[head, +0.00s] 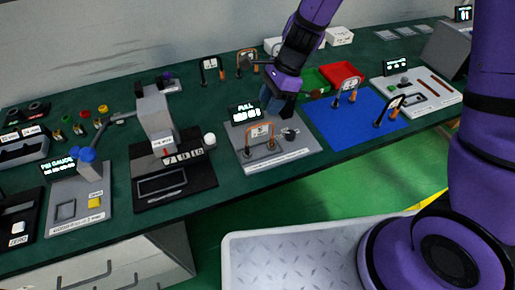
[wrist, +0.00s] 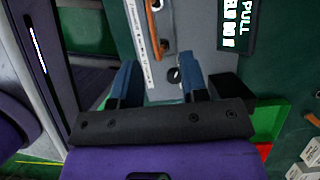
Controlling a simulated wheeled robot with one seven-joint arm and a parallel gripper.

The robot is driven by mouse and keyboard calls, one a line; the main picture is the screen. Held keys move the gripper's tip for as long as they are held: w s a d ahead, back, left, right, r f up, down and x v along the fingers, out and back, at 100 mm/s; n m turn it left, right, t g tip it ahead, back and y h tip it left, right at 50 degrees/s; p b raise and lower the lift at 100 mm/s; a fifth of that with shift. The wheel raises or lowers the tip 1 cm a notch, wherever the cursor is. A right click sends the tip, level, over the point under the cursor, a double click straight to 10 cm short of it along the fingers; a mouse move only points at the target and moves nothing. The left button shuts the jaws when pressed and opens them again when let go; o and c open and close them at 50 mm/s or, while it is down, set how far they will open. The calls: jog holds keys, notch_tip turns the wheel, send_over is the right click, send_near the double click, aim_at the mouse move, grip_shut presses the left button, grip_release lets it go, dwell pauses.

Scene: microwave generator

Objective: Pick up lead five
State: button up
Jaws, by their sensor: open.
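Several arch-shaped leads stand on the bench, and their tags are too small to read, so I cannot tell which is lead five. One orange lead (head: 260,134) stands on the grey pull fixture (head: 283,157); part of it shows in the wrist view (wrist: 154,35). A black lead (head: 211,70) and another orange lead (head: 243,62) stand at the back. My gripper (head: 286,112) is open and empty above the pull fixture; its blue fingers (wrist: 158,78) are beside the orange lead, apart from it.
A small display (head: 246,113) stands behind the fixture. Green (head: 315,80) and red (head: 341,74) trays lie behind the blue mat. A black device with number wheels (head: 175,180) is to the left. A grey panel (head: 418,92) is at right.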

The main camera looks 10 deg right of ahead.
aim_at(262, 123)
jog(key=shift+s+d+x, duration=0.1)
jog(key=shift+s+x, duration=0.1)
jog(key=shift+x, duration=1.95)
jog(key=shift+s+d+x, duration=0.1)
jog(key=shift+s+x, duration=0.05)
jog(key=shift+x, duration=2)
jog(key=shift+c, duration=0.4)
grip_shut()
